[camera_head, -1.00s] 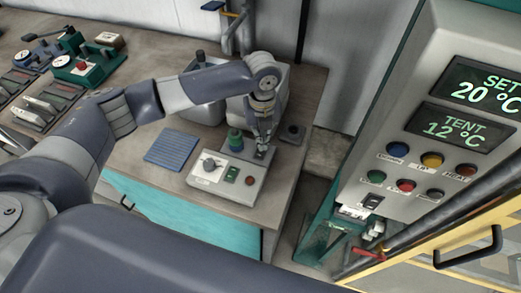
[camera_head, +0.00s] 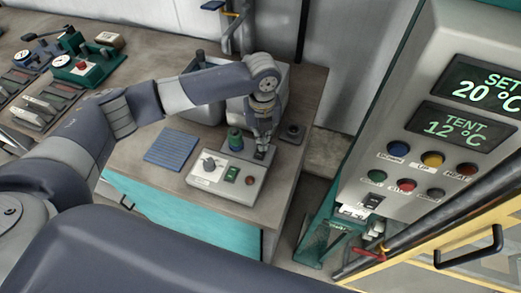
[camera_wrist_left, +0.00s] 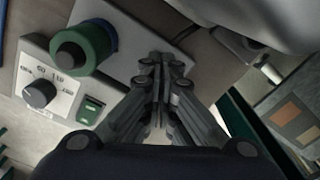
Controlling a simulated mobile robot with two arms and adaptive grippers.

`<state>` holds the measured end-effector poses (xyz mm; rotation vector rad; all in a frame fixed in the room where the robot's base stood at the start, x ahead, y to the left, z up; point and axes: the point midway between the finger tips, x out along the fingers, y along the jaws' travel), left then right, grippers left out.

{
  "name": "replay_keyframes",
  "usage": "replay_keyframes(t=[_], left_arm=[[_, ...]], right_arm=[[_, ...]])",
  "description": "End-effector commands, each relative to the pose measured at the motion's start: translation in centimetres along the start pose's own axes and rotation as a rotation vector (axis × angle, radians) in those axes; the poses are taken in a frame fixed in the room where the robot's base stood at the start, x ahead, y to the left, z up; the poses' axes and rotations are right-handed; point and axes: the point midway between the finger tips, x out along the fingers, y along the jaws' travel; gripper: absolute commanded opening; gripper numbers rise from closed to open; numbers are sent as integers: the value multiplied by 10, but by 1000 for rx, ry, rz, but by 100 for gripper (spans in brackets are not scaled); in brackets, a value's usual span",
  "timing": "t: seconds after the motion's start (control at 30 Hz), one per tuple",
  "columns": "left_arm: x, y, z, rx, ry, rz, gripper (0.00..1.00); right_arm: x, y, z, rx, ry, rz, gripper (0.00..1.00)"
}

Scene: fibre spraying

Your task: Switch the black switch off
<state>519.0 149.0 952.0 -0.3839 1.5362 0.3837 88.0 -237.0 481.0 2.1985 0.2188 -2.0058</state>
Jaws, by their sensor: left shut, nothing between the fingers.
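My left gripper (camera_head: 264,146) is shut and empty. It points down over the back right part of the grey control box (camera_head: 207,181) on the bench. A small dark part (camera_head: 260,155), possibly the black switch, shows at its fingertips; I cannot tell whether they touch. In the left wrist view the closed fingers (camera_wrist_left: 164,66) cover that spot. My right gripper is not in view.
A blue ribbed mat (camera_head: 171,149) lies left of the box. A grey container (camera_head: 203,103) stands behind, partly hidden by my arm. At right, a tall panel (camera_head: 430,150) has displays, coloured buttons and another black rocker switch (camera_head: 372,201). Bare bench lies left of the mat.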

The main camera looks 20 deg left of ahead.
Motion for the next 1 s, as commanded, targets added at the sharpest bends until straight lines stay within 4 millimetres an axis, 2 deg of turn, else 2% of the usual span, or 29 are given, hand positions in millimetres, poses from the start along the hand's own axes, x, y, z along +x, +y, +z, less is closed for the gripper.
replay_keyframes(t=[1.0], left_arm=[[16,0,-1,1,1,1,0]], right_arm=[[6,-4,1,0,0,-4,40]])
